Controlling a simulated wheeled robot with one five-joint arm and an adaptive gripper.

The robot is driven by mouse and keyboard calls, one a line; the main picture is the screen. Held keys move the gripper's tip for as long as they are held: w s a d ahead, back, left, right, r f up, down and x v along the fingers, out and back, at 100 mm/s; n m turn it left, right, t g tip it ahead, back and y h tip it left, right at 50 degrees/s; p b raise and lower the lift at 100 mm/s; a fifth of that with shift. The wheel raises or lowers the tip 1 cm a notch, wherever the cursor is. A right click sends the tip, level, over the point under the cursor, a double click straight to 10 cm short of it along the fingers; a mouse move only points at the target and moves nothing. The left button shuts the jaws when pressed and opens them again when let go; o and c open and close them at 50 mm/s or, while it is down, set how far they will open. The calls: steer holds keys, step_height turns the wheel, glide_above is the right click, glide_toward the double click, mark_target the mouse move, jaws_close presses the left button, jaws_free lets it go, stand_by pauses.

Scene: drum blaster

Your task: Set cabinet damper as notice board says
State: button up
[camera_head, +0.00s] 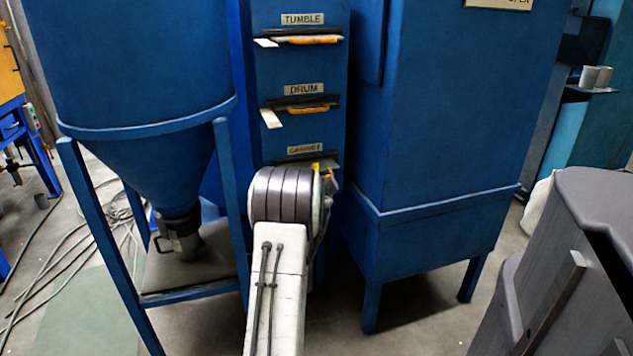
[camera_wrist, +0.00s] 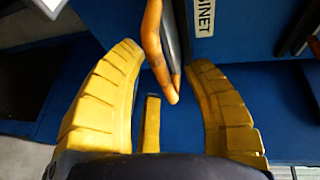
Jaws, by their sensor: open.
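The blue panel (camera_head: 260,70) has three slots labelled TUMBLE, DRUM and CABINET in the head view. The CABINET label (camera_head: 305,149) is lowest, and my wrist hides most of its damper. In the wrist view the orange damper handle (camera_wrist: 153,45) reaches down between the yellow fingers of my gripper (camera_wrist: 165,60). The fingers are open, one on each side, and do not visibly clamp it. The label's end, "BINET" (camera_wrist: 203,15), shows beside it.
The TUMBLE handle (camera_head: 313,40) and DRUM handle (camera_head: 309,109) sit above my wrist. A blue hopper (camera_head: 150,70) on legs stands left, and a large blue cabinet (camera_head: 460,110) stands right. Cables (camera_head: 70,240) lie on the floor at left.

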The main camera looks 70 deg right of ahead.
jaws_close()
stand_by(0.5)
